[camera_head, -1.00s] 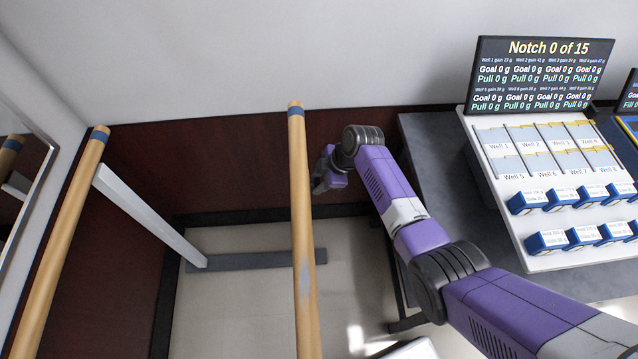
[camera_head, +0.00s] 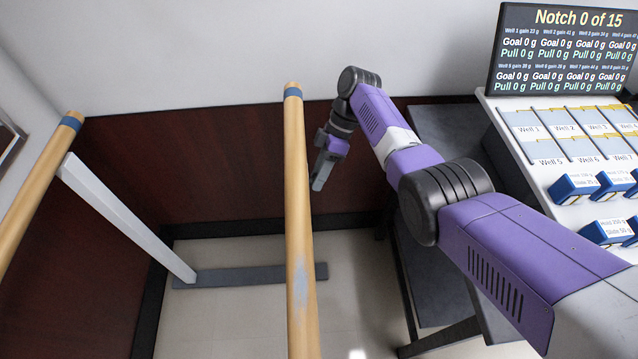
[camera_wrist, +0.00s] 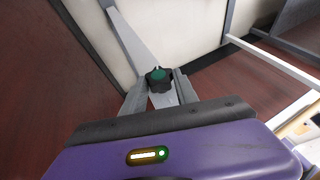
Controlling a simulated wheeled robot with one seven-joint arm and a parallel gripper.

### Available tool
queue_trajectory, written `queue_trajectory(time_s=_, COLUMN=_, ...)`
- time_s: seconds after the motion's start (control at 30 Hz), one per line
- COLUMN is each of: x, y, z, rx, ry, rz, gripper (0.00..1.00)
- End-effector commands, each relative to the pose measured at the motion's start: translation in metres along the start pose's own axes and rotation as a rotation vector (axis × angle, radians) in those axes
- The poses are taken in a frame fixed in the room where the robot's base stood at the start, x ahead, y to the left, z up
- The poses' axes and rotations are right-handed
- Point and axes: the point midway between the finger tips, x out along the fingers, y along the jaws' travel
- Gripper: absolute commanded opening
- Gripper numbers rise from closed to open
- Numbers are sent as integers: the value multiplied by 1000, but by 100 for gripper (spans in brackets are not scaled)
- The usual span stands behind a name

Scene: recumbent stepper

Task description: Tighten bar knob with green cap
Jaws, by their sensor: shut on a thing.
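The black lobed bar knob with a green cap (camera_wrist: 159,76) shows in the wrist view, in front of a grey post (camera_wrist: 138,42). My gripper (camera_wrist: 160,90) has one finger on each side of the knob and is shut on it. In the head view my gripper (camera_head: 318,186) points down, just right of the near wooden bar (camera_head: 297,215). The knob cannot be made out in the head view.
A second wooden bar (camera_head: 40,178) runs at the left, with a pale slanted post (camera_head: 130,217) and a grey floor foot (camera_head: 250,275). A dark table (camera_head: 445,140) at the right bears a white panel with blue blocks and a screen (camera_head: 565,50).

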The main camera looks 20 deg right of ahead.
Motion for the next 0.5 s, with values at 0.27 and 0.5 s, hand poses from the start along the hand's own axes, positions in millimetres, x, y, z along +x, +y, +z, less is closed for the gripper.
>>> queue_trajectory(time_s=0.27, x=8, y=7, z=5, rx=37, ry=-3, rz=-73, gripper=0)
queue_trajectory(time_s=0.5, x=9, y=10, z=5, rx=65, ry=-3, rz=-138, gripper=0)
